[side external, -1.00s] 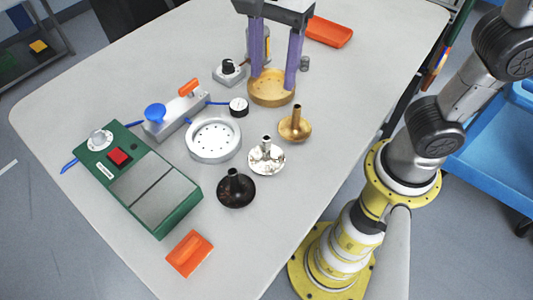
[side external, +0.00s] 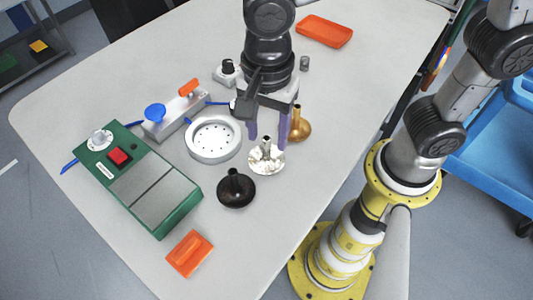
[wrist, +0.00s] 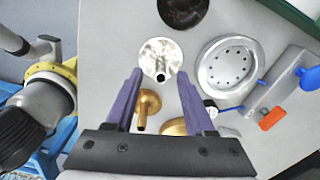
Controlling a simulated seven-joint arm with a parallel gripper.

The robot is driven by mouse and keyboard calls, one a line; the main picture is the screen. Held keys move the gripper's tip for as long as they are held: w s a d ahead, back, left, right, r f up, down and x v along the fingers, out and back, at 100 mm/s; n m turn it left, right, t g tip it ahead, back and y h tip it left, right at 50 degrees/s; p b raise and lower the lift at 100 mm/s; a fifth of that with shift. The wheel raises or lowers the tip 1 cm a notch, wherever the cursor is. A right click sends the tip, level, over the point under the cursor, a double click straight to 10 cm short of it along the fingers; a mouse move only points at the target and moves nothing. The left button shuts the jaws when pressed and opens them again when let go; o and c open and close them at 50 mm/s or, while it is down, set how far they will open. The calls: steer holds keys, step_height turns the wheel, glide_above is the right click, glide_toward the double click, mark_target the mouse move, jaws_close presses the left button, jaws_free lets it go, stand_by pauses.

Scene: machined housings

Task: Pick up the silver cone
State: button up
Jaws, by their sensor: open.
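The silver cone (side external: 266,160) stands on the table with its narrow stem pointing up, between the black cone and the brass cone. It also shows in the wrist view (wrist: 158,54), just ahead of the fingertips. My gripper (side external: 268,143) is open, with its two purple fingers above and on either side of the silver cone's stem in the side view. Its fingertips (wrist: 160,72) are apart and empty in the wrist view. Whether the fingers touch the cone I cannot tell.
A black cone (side external: 236,190) stands in front of the silver one. A brass cone (side external: 298,127) is close behind, partly hidden by my gripper. A white ring housing (side external: 213,153) is to the left. A green control box (side external: 138,190) and an orange block (side external: 190,254) lie nearer the front.

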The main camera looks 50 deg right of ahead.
mark_target(267, 138)
steer(key=shift+f, duration=1.9)
jaws_close()
steer(key=shift+a, duration=0.1)
